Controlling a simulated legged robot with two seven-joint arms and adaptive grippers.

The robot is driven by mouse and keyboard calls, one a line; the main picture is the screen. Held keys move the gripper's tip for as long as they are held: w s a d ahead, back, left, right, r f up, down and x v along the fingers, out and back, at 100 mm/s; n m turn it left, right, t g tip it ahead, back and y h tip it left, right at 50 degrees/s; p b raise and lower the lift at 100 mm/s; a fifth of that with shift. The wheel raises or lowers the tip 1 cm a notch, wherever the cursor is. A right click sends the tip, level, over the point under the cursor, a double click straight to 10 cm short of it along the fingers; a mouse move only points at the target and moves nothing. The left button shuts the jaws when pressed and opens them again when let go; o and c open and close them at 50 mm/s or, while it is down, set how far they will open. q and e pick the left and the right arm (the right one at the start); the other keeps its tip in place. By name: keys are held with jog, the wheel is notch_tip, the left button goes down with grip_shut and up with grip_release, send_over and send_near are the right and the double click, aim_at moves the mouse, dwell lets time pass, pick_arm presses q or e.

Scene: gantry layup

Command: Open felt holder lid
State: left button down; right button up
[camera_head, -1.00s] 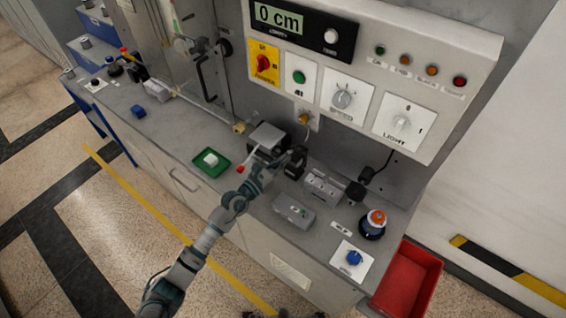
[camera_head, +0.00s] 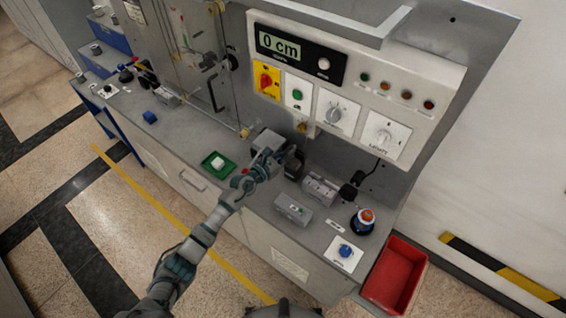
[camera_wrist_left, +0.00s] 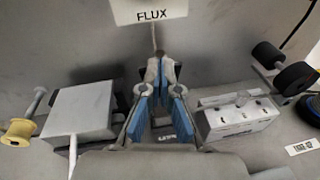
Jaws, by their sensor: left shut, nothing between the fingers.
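I cannot tell for sure which part is the felt holder lid. A grey box (camera_head: 266,138) with a white lever stands on the bench under the control panel. The box shows at left in the left wrist view (camera_wrist_left: 84,110). My left gripper (camera_head: 284,160) is just right of this box, and my arm partly covers the box and lever. In the wrist view my left gripper (camera_wrist_left: 162,78) is shut and empty, its blue-padded fingers pointing under a FLUX label (camera_wrist_left: 149,11). What lies behind the fingers is largely hidden. My right gripper is not in view.
A metal-topped box (camera_head: 321,188) and a smaller grey box (camera_head: 293,208) stand to the right. A green tray (camera_head: 217,164) with a white block is at left. A red bin (camera_head: 396,275) is beside the bench's right end. The panel (camera_head: 350,90) overhangs the back.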

aim_at(294, 146)
pick_arm(q)
jog(key=shift+w+d+r, duration=0.35)
jog(key=shift+w, duration=0.2)
jog(key=shift+w+d+r, duration=0.4)
jog(key=shift+w, duration=0.2)
jog(key=shift+w+d+r, duration=0.35)
jog(key=shift+w, duration=0.2)
jog(key=shift+a, duration=0.1)
